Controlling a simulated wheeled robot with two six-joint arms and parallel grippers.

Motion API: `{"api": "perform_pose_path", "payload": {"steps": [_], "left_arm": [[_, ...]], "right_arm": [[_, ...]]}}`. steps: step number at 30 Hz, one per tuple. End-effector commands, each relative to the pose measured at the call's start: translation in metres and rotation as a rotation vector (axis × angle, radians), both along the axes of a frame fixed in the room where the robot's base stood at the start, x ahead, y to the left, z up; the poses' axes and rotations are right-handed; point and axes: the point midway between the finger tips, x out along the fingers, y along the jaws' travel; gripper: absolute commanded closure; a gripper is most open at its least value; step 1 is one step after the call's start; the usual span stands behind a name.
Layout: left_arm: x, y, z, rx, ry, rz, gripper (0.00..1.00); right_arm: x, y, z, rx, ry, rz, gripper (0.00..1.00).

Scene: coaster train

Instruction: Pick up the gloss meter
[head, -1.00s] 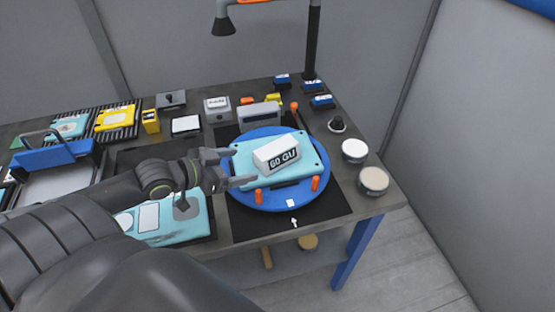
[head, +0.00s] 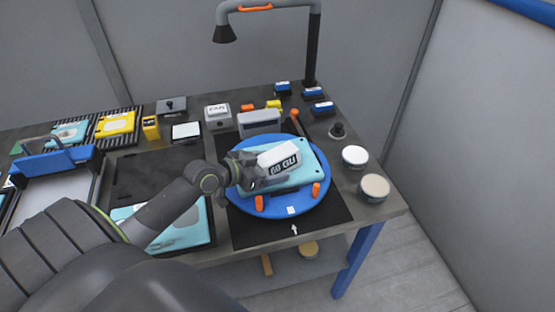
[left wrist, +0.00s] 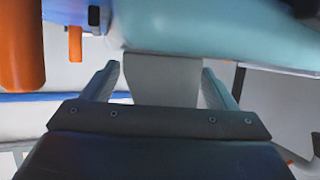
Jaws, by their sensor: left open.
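The gloss meter (head: 282,157) is a white box with a dark "60 GU" display. It lies on a teal panel (head: 306,175) on a round blue turntable (head: 275,209). My left gripper (head: 268,170) is at the meter's left end, its fingers open on either side of it. In the left wrist view the meter's grey-looking end (left wrist: 162,78) stands between the two open fingers (left wrist: 160,88), with the teal panel (left wrist: 200,25) above it in the picture. A finger hides part of the meter in the head view. My right gripper is not in view.
Orange pegs (head: 259,203) stand around the turntable's edge. A grey device (head: 259,122) is behind it, and two round tins (head: 374,187) are at the right. Another teal panel (head: 180,235) lies at the left under my arm. A lamp (head: 226,34) hangs at the back.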

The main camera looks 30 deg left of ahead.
Motion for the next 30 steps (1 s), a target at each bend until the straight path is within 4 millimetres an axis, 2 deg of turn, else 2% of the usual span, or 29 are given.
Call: {"api": "perform_pose_path", "payload": {"steps": [4, 12, 25, 27, 30], "left_arm": [[0.0103, -0.0043, -0.0036, -0.002, 0.000, -0.001, 0.20], [0.0115, -0.0047, -0.0050, 0.001, 0.000, 0.000, 0.21], [0.0112, -0.0046, -0.0049, 0.001, 0.000, 0.000, 0.78], [0.0115, -0.0048, -0.0038, 0.000, -0.003, -0.002, 0.84], [0.0115, -0.0048, -0.0038, 0.000, -0.003, -0.002, 0.84]], "right_arm": [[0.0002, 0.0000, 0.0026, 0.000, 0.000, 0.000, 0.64], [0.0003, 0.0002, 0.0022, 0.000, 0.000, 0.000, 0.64], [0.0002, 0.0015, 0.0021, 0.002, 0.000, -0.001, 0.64], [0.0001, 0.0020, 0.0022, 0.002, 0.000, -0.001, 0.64], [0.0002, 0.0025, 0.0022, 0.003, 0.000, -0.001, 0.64]]}}
